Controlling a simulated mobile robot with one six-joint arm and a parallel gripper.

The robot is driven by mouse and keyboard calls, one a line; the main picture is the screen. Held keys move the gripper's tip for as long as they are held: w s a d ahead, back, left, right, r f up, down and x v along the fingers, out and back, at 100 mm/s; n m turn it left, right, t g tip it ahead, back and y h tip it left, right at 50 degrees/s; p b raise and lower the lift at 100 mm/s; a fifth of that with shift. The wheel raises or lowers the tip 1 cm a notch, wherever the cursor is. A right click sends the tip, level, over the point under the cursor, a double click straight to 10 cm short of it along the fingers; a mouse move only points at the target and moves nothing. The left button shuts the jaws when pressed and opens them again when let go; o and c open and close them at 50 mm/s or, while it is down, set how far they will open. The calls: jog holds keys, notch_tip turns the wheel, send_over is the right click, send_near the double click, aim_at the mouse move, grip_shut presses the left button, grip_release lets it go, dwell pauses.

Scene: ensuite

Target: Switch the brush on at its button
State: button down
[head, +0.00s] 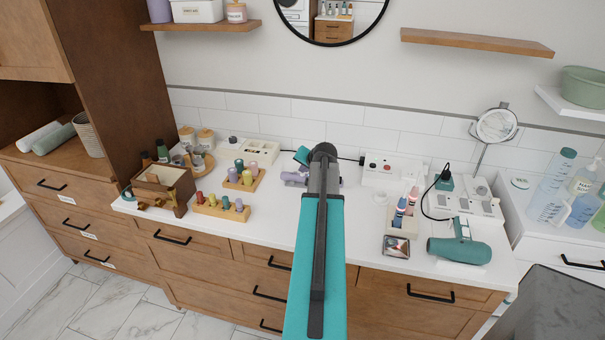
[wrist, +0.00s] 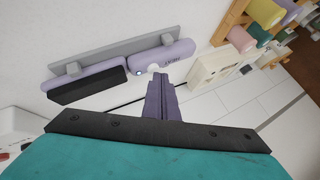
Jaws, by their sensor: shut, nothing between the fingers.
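The brush lies on a grey rest on the white counter. In the wrist view its lavender handle (wrist: 170,56) is at upper middle, with printed lettering. Its head, with a black pad (wrist: 88,87), is to the left. A small pale round button (wrist: 153,68) shows on the handle, with a bluish spot at the handle's end. My gripper (wrist: 157,77) is shut and empty, its dark purple fingertips just below the button in the picture. I cannot tell whether they touch it. In the head view my arm hides part of the brush (head: 292,178) and my fingertips.
A cream box (head: 261,150) and curler racks (head: 222,208) stand left of the brush. A white box with red knobs (head: 385,168), a toothbrush holder (head: 402,219) and a teal hair dryer (head: 459,245) are to the right. The counter's front strip is partly clear.

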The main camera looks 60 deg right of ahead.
jog(key=shift+r, duration=0.1)
jog(key=shift+r+p, duration=0.35)
jog(key=shift+r, duration=0.4)
notch_tip(320, 180, up, 6)
jog(key=p, duration=0.2)
jog(key=shift+p, duration=0.3)
dwell(0.4)
dwell(0.5)
